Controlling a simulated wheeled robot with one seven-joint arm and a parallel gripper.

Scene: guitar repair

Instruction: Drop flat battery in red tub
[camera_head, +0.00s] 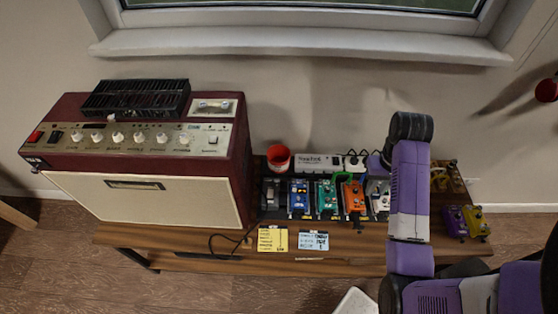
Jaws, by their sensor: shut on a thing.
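The red tub (278,158) is a small, open, red-orange cup. It stands upright at the back of the pedal row, just right of the big amplifier; its inside looks empty from here, though the bottom is hard to see. My purple arm rises from the lower right and bends down at a dark joint over the right part of the pedals. My gripper's fingers are hidden behind my arm; only a small purple patch shows left of it. I cannot see a flat battery in this view.
A dark red amplifier (145,195) fills the left of the wooden bench (190,262). A yellow note (272,239) and a blue note (313,241) lie in front.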

